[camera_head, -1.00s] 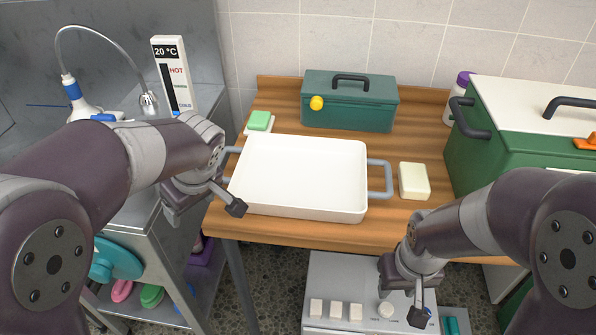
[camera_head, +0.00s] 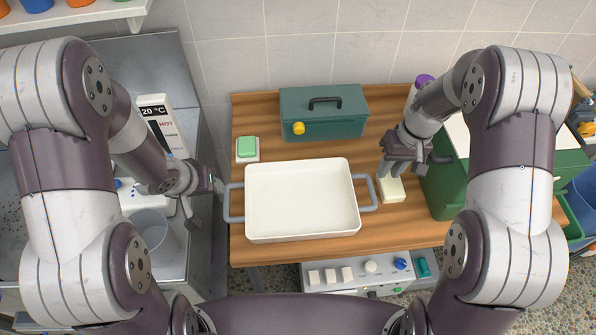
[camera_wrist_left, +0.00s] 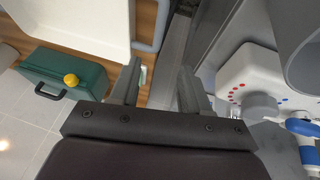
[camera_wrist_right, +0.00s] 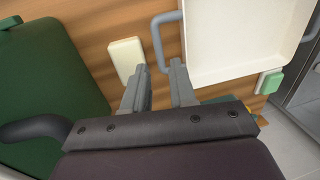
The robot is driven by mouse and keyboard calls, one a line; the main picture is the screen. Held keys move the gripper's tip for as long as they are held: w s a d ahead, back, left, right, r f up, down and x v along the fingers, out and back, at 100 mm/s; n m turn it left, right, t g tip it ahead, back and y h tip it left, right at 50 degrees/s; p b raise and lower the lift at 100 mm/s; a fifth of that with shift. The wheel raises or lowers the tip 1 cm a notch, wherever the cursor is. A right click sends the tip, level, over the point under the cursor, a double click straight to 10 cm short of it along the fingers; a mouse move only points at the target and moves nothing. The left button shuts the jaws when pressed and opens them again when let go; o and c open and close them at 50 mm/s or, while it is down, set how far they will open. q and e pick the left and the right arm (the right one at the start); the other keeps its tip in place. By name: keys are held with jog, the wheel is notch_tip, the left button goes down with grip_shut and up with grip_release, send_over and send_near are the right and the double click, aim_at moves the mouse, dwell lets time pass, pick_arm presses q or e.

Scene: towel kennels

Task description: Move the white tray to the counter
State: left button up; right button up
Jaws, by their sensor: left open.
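The white tray (camera_head: 302,195) lies flat on the wooden table, with a grey loop handle at each side. My left gripper (camera_head: 205,198) is open and empty, just left of the tray's left handle (camera_head: 233,203). In the left wrist view the left fingers (camera_wrist_left: 160,75) point towards that handle, apart from it. My right gripper (camera_head: 393,168) is above the table, beyond and right of the right handle (camera_head: 366,192). In the right wrist view the right fingers (camera_wrist_right: 159,75) are spread and empty, near the right handle (camera_wrist_right: 160,38).
A cream block (camera_head: 390,190) lies right of the tray, under my right gripper. A green toolbox (camera_head: 324,112) stands behind. A green sponge (camera_head: 247,147) sits back left. A green cooler (camera_head: 440,190) stands at right. A steel sink counter (camera_head: 190,105) is left.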

aim_at(226, 196)
pick_arm(q)
jog(key=x, duration=1.2)
jog(key=shift+d+f, duration=0.3)
jog(key=shift+d, duration=0.05)
pick_arm(e)
jog(key=f, duration=0.4)
jog(key=a+f, duration=0.1)
jog(key=f, duration=0.7)
jog(key=shift+s+a+f, duration=0.35)
pick_arm(q)
jog(key=c, duration=0.3)
pick_arm(e)
jog(key=c, duration=0.3)
pick_arm(q)
grip_shut()
pick_arm(e)
grip_shut()
pick_arm(q)
jog(key=shift+r, duration=0.1)
